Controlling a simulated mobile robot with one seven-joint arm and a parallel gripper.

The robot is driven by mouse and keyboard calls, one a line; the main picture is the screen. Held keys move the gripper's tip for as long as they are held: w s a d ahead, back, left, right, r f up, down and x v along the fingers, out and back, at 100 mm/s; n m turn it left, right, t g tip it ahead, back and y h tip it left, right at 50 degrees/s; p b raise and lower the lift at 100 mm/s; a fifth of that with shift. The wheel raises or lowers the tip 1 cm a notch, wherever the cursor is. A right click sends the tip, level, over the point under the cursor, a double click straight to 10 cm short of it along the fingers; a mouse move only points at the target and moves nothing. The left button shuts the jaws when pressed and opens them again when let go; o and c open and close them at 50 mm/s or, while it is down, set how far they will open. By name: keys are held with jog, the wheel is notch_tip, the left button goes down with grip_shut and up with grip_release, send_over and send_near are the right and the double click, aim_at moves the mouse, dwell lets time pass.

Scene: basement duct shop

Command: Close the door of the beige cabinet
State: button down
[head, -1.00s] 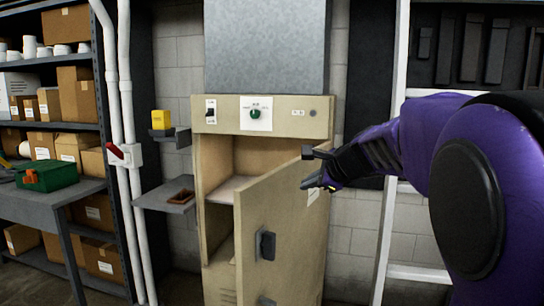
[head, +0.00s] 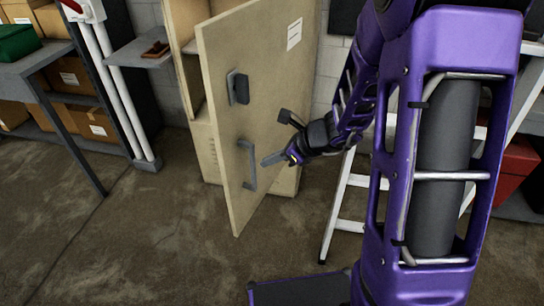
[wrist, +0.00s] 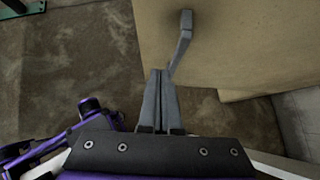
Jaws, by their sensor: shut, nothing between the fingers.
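The beige cabinet (head: 205,147) stands against the wall. Its door (head: 226,70) is open, with the free edge at the left and toward me, and the interior showing behind it. The door has a dark latch (head: 238,87) and a grey bar handle (head: 250,165) below it. My gripper (head: 264,161) is shut and empty, in front of the door just right of the bar handle. In the wrist view the shut fingers (wrist: 158,75) lie beside the handle (wrist: 184,42), over the door face (wrist: 240,50). I cannot tell whether they touch it.
A white stepladder (head: 340,205) stands right of the cabinet, and a red box (head: 516,170) is at the far right. A grey workbench (head: 40,55) and white pipes (head: 122,100) are at the left. The floor (head: 140,245) in front is clear.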

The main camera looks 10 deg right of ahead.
aim_at(235, 165)
jog(key=shift+w+a+f, duration=0.65)
jog(key=shift+w+a, duration=0.1)
jog(key=shift+a, duration=0.35)
jog(key=shift+w+a+f, duration=0.7)
jog(key=shift+w+a, duration=0.1)
jog(key=shift+a, duration=0.3)
jog(key=shift+w+a+f, duration=0.65)
jog(key=shift+w+a, duration=0.1)
jog(key=shift+a, duration=0.35)
